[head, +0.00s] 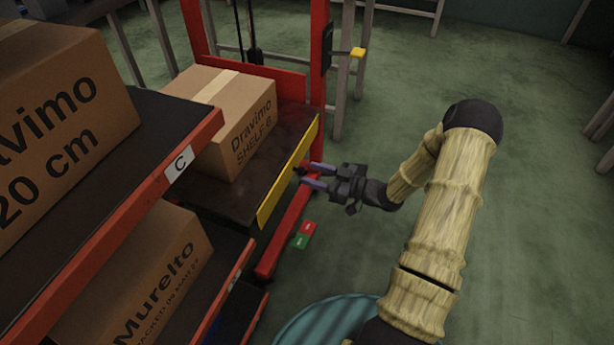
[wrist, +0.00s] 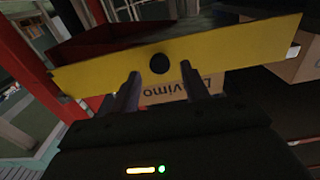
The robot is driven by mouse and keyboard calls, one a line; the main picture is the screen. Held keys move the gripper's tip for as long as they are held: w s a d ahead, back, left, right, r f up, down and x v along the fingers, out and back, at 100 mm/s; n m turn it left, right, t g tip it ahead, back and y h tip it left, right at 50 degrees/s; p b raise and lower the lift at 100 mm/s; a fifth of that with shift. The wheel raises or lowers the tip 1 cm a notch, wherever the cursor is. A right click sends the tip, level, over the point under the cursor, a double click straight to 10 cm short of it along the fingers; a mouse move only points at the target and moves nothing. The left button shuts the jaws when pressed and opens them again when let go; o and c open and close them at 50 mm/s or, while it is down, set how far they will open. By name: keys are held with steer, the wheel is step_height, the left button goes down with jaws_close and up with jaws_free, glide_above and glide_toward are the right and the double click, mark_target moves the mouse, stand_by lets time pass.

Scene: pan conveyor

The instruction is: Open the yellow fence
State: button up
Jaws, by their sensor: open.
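The yellow fence (head: 288,172) is a flat yellow strip along the near edge of a dark platform, standing upright in front of a cardboard box. In the wrist view the fence (wrist: 220,48) crosses the picture, with a round dark knob (wrist: 159,63) on its face. My gripper (head: 308,176) is open, with its fingers pointing at the fence. In the wrist view the fingers of my gripper (wrist: 164,88) stand on either side of the knob, the left one closer to it. I cannot tell whether they touch the fence.
A box marked "Dravimo" (head: 232,118) sits on the dark platform (head: 225,190) within a red lift frame (head: 318,50). Red-edged shelves with a "C" label (head: 180,164) and more boxes stand at the left. A red and green button panel (head: 303,235) is below. Floor at right is clear.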

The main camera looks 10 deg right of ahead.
steer(key=x, duration=0.2)
steer(key=shift+w+a+b, duration=0.25)
steer(key=shift+a+b, duration=0.05)
steer(key=shift+s, duration=0.15)
jaws_close()
step_height(320, 180, up, 6)
steer(key=p, duration=0.6)
jaws_free()
